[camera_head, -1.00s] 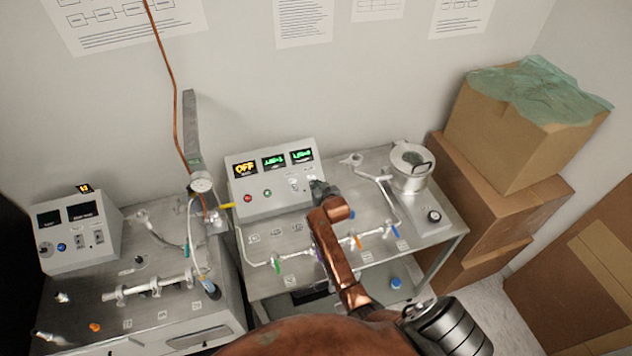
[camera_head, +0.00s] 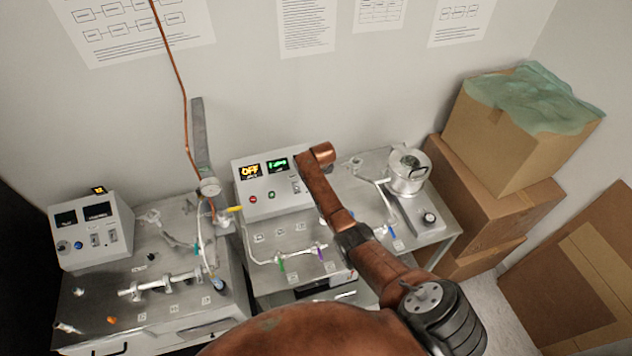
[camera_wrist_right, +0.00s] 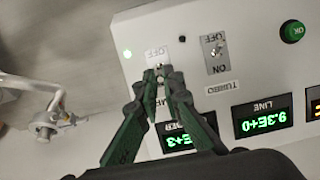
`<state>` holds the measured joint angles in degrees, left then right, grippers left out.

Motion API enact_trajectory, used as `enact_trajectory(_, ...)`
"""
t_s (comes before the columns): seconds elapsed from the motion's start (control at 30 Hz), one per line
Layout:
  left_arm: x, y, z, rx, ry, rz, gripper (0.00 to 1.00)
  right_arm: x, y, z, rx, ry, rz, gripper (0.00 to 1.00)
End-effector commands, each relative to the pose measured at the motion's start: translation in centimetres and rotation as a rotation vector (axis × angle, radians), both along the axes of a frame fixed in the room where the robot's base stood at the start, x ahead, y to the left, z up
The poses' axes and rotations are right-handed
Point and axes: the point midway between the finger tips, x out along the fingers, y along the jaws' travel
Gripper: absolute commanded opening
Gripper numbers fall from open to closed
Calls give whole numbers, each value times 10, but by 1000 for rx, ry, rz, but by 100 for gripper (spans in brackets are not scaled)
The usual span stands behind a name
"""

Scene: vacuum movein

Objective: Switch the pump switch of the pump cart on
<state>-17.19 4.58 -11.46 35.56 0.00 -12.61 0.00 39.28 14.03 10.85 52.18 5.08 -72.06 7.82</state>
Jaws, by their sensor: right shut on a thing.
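The pump cart (camera_head: 352,186) carries a grey-white control box (camera_head: 270,207) with a yellow display reading OFF and a green display. In the right wrist view the panel (camera_wrist_right: 262,68) appears upside down. A small toggle, the pump switch (camera_wrist_right: 155,67), sits beside an OFF label, to the left of the TURBO switch (camera_wrist_right: 215,48). My right gripper (camera_wrist_right: 160,77) has its dark green fingertips closed together on the pump switch; they partly hide it, and its position cannot be told. In the head view my right arm hides the gripper and that switch. My left gripper is not in view.
A second cart with another control box (camera_head: 92,232) stands to the left. A metal pot (camera_head: 407,172) stands at the cart's right. Cardboard boxes (camera_head: 500,215) are stacked further right.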

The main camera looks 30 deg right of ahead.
Motion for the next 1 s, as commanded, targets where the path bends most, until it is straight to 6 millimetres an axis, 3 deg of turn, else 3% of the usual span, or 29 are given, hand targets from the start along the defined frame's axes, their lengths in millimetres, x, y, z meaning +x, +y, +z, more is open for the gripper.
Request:
enact_trajectory(0.73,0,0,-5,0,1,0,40,4,-2,2,15,67,1,0)
enact_trajectory(0.77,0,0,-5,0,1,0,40,4,-2,2,15,67,1,9)
enact_trajectory(1.0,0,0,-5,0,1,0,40,4,-1,1,15,68,1,25)
